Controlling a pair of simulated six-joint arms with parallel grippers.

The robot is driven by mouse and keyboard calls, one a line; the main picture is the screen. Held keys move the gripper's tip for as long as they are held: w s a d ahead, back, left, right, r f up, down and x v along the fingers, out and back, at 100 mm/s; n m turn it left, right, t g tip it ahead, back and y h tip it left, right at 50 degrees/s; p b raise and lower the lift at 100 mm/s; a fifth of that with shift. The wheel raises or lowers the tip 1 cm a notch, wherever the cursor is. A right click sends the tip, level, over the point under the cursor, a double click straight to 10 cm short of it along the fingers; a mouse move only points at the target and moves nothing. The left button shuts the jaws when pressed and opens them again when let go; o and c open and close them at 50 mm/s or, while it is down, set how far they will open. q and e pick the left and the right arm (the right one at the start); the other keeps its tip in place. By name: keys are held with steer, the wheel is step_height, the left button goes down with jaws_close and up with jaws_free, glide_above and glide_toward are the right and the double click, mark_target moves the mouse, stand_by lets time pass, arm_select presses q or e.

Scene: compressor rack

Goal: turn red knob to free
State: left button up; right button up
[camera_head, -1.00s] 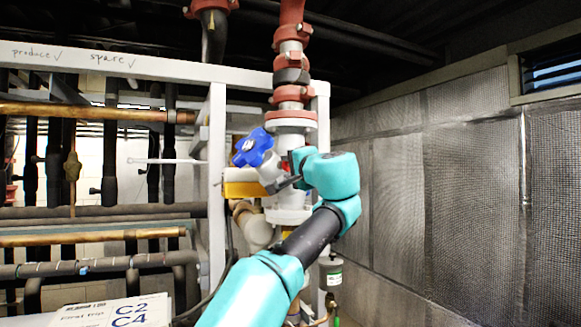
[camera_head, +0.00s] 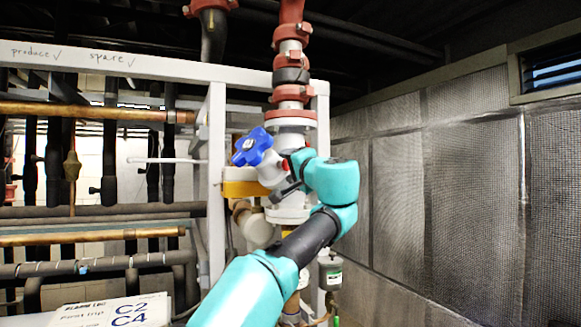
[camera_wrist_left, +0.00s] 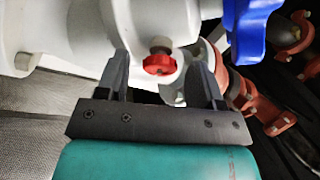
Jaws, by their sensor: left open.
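The red knob (camera_wrist_left: 160,65) is a small scalloped cap on a short stem on the white valve body (camera_wrist_left: 80,35) in the left wrist view. My left gripper (camera_wrist_left: 158,58) is open, with one finger on each side of the knob and a visible gap to each. In the head view the left gripper (camera_head: 284,189) is at the white valve, below and right of the blue handwheel (camera_head: 252,147). Only a small bit of red shows there beside my teal wrist, which hides much of the knob area. My right gripper is in neither view.
The blue handwheel also shows close by at the upper right of the left wrist view (camera_wrist_left: 247,25). Red pipe couplings (camera_head: 292,95) rise above the valve. A white frame post (camera_head: 217,190) stands left. Open space lies right, before the mesh wall (camera_head: 470,190).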

arm_select(q)
steer(key=shift+s, duration=0.15)
steer(key=v, duration=1.7)
steer(key=shift+f, duration=0.2)
